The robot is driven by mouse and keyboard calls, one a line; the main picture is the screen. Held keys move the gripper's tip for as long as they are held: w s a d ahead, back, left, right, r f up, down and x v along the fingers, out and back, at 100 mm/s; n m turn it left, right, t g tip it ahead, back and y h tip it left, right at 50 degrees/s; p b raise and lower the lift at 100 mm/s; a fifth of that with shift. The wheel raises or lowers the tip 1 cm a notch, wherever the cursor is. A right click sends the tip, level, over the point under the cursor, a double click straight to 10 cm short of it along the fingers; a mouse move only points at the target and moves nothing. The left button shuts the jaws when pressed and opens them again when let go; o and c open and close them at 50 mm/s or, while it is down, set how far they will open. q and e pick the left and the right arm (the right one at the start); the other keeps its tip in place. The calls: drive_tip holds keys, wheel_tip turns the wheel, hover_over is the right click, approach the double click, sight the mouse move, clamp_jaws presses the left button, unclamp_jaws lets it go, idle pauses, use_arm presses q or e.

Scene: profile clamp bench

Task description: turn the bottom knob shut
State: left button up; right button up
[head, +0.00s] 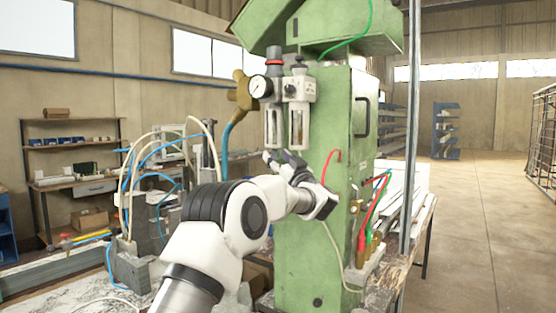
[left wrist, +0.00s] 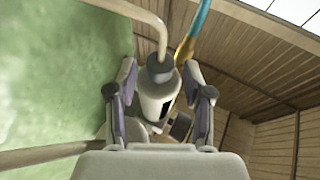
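The filter regulator unit (head: 280,90) is mounted on the green machine, with a round gauge and two clear bowls. The left bowl (head: 274,128) hangs just above my left gripper (head: 277,156). In the left wrist view, the bowl appears as a pale cylinder (left wrist: 155,102) with the dark grey bottom knob (left wrist: 159,67) at its end. A beige tube runs from the knob. My left gripper's fingers stand open on either side of the knob and bowl, with gaps visible on both sides. The knob is hidden in the head view. My right gripper is not in view.
The green machine (head: 305,245) stands close beside my left gripper. A yellow fitting with a blue hose (head: 228,135) is left of the regulator. A metal post (head: 412,130) rises at the right. Red and green hoses (head: 372,215) hang on the machine's side.

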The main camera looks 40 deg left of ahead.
use_arm(q)
drive_tip(key=shift+f, duration=0.15)
drive_tip(key=shift+d+f, duration=0.1)
drive_tip(key=shift+d, duration=0.15)
drive_tip(key=v, duration=1.1)
drive_tip(key=shift+d, duration=0.15)
drive_tip(key=shift+s, duration=0.15)
